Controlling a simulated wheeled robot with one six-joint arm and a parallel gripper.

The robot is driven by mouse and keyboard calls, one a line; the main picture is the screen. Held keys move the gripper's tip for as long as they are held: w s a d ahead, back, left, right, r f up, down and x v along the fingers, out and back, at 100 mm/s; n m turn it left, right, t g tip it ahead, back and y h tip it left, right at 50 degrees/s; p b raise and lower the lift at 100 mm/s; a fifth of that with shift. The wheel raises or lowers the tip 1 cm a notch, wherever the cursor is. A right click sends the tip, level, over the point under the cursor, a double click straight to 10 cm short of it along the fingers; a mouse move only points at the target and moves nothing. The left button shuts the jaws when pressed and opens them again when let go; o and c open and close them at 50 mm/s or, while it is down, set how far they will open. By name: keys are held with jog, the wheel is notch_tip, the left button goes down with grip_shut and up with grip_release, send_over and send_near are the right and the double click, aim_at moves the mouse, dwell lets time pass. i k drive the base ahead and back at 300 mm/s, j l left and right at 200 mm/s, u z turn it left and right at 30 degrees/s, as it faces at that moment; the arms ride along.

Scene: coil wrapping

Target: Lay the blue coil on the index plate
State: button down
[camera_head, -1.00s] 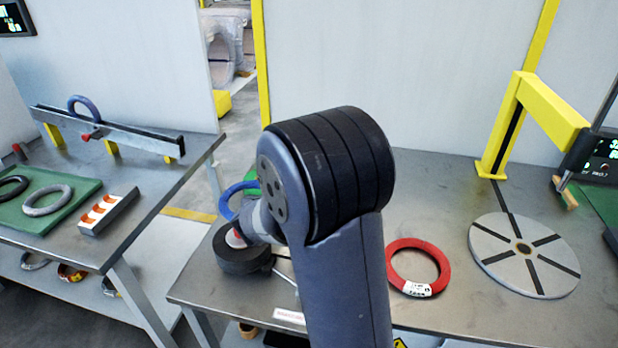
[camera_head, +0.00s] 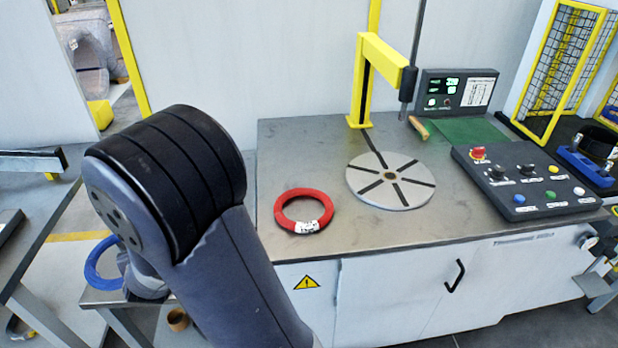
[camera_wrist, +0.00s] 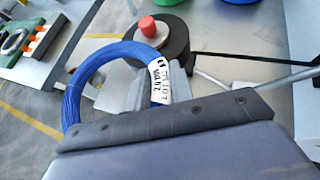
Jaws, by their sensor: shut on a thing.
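The blue coil (camera_wrist: 88,72) is in my gripper (camera_wrist: 155,85) in the wrist view, held at its rim by a white printed label. In the head view the blue coil (camera_head: 97,262) shows at the lower left, partly hidden behind my arm; the fingers are hidden there. The index plate (camera_head: 412,192) is a round grey disc with dark radial slots on the steel bench, right of centre. It is bare and well apart from the coil.
A red coil (camera_head: 278,212) with a white label lies on the bench left of the plate. A yellow post (camera_head: 362,85) with an overhanging arm stands behind the plate. A control panel (camera_head: 525,180) lies to the right.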

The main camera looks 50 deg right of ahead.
aim_at(390, 176)
jog(key=k+l+u, duration=0.1)
jog(key=k+l, duration=0.35)
jog(key=k+l+u, duration=0.1)
jog(key=k+l, duration=0.3)
jog(key=k, duration=0.15)
